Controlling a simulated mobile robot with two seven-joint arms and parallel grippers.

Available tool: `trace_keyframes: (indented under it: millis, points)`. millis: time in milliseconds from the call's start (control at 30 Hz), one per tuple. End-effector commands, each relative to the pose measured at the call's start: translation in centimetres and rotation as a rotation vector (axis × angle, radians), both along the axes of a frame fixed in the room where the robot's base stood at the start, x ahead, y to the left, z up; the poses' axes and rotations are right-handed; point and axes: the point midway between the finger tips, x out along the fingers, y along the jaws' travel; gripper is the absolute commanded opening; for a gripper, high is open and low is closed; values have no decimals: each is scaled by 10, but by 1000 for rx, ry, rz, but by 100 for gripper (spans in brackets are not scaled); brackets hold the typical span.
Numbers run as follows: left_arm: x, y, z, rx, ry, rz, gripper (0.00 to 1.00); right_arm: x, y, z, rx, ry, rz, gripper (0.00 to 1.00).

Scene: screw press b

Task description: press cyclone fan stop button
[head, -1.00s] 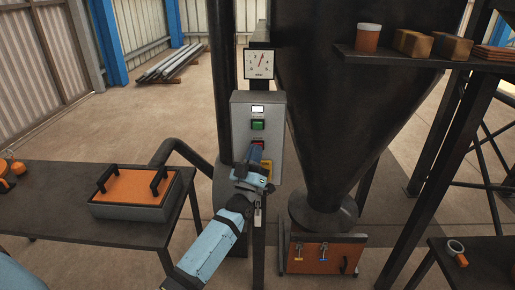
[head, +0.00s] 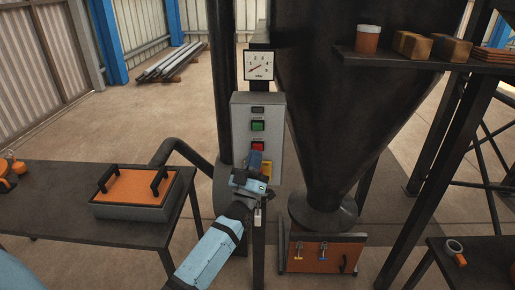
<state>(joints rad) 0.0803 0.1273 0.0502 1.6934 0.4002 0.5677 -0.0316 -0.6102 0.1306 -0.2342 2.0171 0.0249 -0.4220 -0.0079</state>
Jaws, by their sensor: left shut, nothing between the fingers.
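The grey control box (head: 238,125) stands upright on a post in the middle of the head view. On its face are a dark indicator window (head: 257,110), a green button (head: 257,126) and below it a red button (head: 258,146), the likely stop button. My left gripper (head: 255,160) is shut and empty, with its tips just below the red button. The red button shows clear of it; any contact at its lower edge cannot be made out. A yellow part (head: 267,170) is partly hidden behind the gripper. My right gripper is not in view.
A dial gauge (head: 259,65) sits above the box, its needle pointing lower left. The black cyclone cone (head: 335,100) stands close on the right, a dark pipe (head: 220,80) on the left. A table (head: 60,215) with an orange-topped case (head: 138,188) is at left.

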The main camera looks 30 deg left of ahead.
Motion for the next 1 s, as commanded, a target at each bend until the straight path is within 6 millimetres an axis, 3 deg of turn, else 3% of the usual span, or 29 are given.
trace_keyframes:
  millis: [433, 1000]
  points:
    - [-36, -22, 1, 0, 1, 0, 0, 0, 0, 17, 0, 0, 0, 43]
    - [-38, -23, 0, 0, 0, 0, 0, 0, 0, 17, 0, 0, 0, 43]
